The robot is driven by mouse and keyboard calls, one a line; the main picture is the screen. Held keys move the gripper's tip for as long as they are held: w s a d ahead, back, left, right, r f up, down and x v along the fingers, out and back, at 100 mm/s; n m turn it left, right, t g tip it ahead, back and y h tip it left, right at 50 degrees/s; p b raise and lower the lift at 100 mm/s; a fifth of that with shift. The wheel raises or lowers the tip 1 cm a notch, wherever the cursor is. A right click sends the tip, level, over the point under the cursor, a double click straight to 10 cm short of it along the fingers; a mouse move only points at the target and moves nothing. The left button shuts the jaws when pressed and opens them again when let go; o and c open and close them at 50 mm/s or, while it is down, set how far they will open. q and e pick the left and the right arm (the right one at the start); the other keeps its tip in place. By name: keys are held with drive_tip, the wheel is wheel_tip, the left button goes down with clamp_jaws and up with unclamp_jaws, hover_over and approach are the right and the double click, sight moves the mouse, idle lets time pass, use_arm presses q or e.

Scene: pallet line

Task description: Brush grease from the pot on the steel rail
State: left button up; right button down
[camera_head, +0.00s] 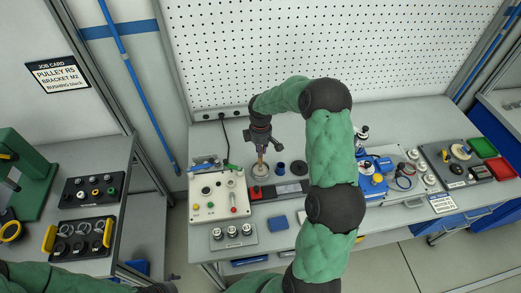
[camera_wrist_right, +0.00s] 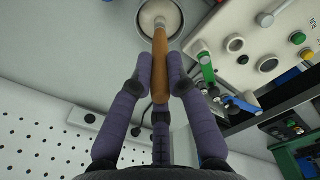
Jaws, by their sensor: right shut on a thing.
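My right gripper (camera_head: 260,140) is shut on the brown wooden handle of a brush (camera_head: 261,157). In the right wrist view, the gripper (camera_wrist_right: 160,72) has a finger on each side of the brush handle (camera_wrist_right: 160,45). The brush points down into the mouth of a round grease pot (camera_head: 261,177) with pale contents. The pot also shows in the right wrist view (camera_wrist_right: 176,11). The bristles are hidden; I cannot tell how deep they sit. A long, flat grey piece, possibly the steel rail (camera_head: 290,188), lies right of the pot. My left gripper is out of view.
A cream control box (camera_head: 208,208) with knobs stands close left of the pot. A dark blue cup (camera_head: 299,168) stands to the right. The pegboard (camera_head: 335,50) rises behind.

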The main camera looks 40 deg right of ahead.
idle(0.3)
drive_tip(key=shift+r+p, duration=2.2)
drive_tip(key=shift+r, duration=1.3)
drive_tip(key=shift+f, duration=0.1)
